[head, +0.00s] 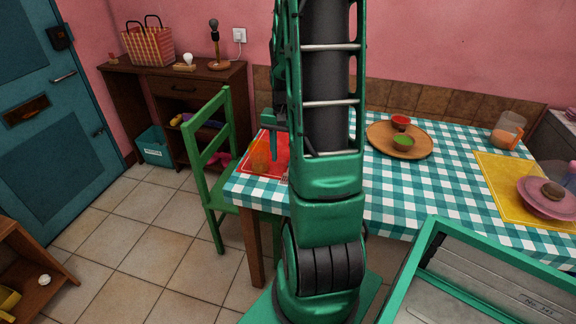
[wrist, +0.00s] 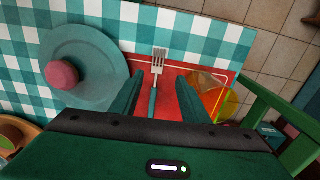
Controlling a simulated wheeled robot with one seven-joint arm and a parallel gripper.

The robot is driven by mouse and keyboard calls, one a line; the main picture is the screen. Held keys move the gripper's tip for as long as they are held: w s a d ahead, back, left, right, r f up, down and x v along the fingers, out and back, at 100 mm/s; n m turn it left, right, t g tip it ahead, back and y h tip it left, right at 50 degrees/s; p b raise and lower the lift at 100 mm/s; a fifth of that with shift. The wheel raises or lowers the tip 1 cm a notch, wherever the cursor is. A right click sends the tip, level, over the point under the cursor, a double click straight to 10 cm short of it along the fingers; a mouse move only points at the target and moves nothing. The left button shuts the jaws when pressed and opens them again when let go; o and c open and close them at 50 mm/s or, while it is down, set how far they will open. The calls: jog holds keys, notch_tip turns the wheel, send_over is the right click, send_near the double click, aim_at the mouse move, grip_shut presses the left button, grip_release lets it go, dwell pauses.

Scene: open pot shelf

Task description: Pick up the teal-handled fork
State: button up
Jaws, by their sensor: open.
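The teal-handled fork (wrist: 157,66) lies on a red placemat (wrist: 174,78) in the wrist view. Its metal tines point to the top of the picture and its handle runs down toward my gripper. My gripper (wrist: 162,84) is open, with one finger on each side of the fork's handle in the picture. Nothing is held between the fingers, and I cannot tell the height left above the fork.
A teal plate (wrist: 98,50) with a pink round thing (wrist: 62,74) on it lies left of the fork. An orange see-through vessel (wrist: 214,96) stands to the right. A green chair (head: 228,150) is close to the table. A wooden tray (head: 378,143) with bowls sits farther back.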

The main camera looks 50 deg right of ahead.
jog(key=f, duration=0.5)
jog(key=shift+s+f, duration=0.15)
jog(key=shift+s, duration=0.25)
jog(key=shift+f, duration=0.55)
jog(key=shift+f, duration=0.1)
grip_shut()
